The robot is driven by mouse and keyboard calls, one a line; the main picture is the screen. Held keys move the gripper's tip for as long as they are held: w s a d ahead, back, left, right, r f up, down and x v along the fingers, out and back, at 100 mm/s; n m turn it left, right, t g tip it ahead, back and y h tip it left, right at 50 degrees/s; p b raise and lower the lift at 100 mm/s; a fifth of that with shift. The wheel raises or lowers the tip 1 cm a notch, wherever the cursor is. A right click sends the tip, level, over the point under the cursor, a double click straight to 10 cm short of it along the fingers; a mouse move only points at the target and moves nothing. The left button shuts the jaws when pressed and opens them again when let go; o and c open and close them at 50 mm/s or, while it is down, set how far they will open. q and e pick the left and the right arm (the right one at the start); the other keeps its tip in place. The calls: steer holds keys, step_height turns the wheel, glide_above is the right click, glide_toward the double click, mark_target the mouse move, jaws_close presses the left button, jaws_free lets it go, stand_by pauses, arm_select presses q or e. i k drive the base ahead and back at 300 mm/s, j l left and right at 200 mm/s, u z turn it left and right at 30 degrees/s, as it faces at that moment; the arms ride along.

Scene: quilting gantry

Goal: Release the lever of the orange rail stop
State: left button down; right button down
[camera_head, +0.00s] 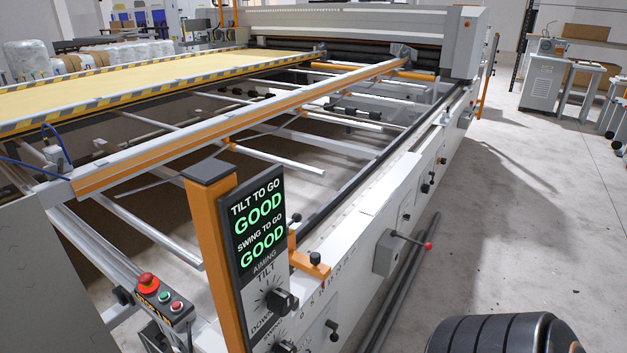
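An orange bracket (308,262) with black knobs sits on the near rail, just right of the display post and partly hidden by it. It may be the orange rail stop; I cannot tell for sure. A lever with a red knob (428,246) sticks out to the right from a grey box (389,255) on the side of the machine frame. I cannot tell whether this lever belongs to the stop.
An orange post (211,260) carries a display panel (260,220) reading GOOD twice. A red stop button (148,281) sits on a control box at lower left. A long orange-striped beam (240,121) spans the frame. Open floor (520,215) lies to the right.

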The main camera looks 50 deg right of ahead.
mark_target(297, 217)
steer(key=l, duration=1.5)
